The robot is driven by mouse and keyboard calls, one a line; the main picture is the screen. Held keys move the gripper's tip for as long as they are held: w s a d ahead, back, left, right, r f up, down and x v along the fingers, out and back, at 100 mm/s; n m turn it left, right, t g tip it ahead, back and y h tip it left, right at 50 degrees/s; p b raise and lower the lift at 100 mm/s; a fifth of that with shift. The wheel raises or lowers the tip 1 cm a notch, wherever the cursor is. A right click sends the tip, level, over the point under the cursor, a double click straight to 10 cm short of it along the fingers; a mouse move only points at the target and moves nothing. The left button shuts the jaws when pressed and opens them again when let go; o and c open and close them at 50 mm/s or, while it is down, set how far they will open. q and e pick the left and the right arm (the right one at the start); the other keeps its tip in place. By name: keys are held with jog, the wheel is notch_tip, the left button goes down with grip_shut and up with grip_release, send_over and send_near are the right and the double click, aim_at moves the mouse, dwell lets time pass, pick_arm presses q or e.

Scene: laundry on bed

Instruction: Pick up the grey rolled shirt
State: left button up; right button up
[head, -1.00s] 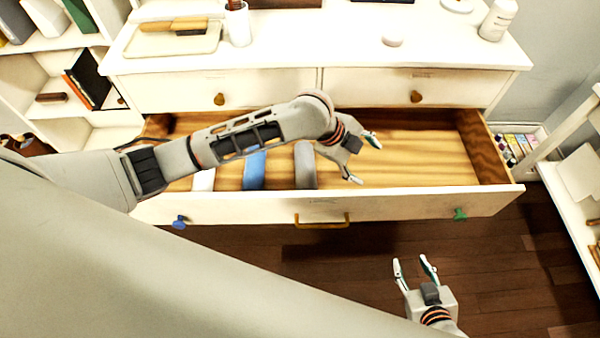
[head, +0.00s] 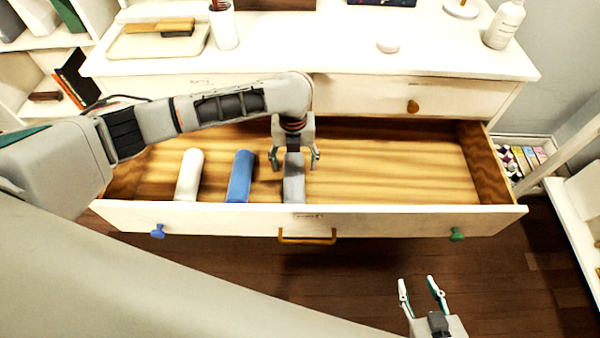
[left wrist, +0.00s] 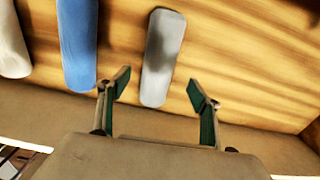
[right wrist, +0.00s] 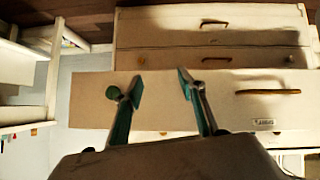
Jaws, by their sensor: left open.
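The grey rolled shirt (head: 293,180) lies in the open drawer (head: 400,219), lengthwise from front to back. My left gripper (head: 295,163) is open and points down over the far part of the shirt, with a finger to each side of it in the head view. In the left wrist view the shirt (left wrist: 163,58) lies beyond the open left fingers (left wrist: 160,92), apart from them. My right gripper (head: 422,285) is open and empty, low in front of the drawer. Its spread fingers also show in the right wrist view (right wrist: 160,85).
A blue roll (head: 240,177) and a white roll (head: 189,175) lie left of the grey shirt in the drawer. The drawer's right side is bare. The dresser top (head: 300,50) holds a tray (head: 150,44), a cup and a bottle.

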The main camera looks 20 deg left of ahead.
aim_at(293, 173)
pick_arm(q)
notch_tip(293, 173, down, 3)
jog(key=shift+s+a+b, duration=0.1)
jog(key=shift+s+b, duration=0.05)
jog(key=shift+b, duration=0.3)
notch_tip(293, 173, down, 5)
jog(key=shift+a+b, duration=0.1)
jog(key=shift+b, duration=1)
jog(key=shift+w+r, duration=0.2)
jog(key=c, duration=1.3)
